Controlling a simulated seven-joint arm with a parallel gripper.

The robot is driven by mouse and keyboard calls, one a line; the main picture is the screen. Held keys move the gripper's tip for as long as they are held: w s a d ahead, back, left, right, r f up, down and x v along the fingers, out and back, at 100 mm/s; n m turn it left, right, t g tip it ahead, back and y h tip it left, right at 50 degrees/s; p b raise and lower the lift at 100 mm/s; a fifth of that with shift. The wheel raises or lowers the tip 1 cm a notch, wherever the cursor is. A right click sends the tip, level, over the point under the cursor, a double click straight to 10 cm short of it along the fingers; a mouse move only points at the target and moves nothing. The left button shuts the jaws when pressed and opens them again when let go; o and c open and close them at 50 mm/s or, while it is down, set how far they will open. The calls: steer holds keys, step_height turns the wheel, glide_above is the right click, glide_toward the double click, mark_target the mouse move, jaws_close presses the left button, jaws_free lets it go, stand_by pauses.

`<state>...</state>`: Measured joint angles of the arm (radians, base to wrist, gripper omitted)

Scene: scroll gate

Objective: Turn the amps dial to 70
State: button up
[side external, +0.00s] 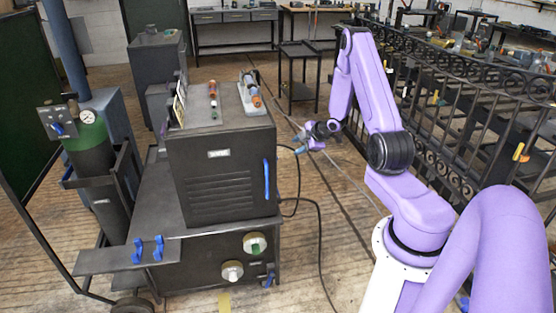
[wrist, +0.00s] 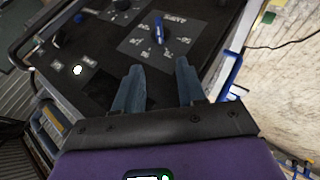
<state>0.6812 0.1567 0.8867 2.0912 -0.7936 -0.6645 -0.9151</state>
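The amps dial is a blue pointer knob (wrist: 158,32) on a grey printed plate (wrist: 136,44) on the welder's dark panel. In the wrist view the knob stands nearly upright in the picture. In the side external view my gripper (side external: 301,144) is to the right of the welder cabinet (side external: 222,165), whose dial face is hidden there.
A blue handle (side external: 266,180) is on the cabinet's side. A black cable (side external: 318,235) hangs to the floor. A green gas cylinder (side external: 90,150) stands left. Black iron railings (side external: 445,130) stand behind my arm. The wrist view also shows a light hexagonal knob (wrist: 77,70) on the panel.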

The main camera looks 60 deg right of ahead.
steer(key=x, duration=1.6)
steer(key=shift+d, duration=0.25)
steer(key=shift+s, duration=0.1)
jaws_close()
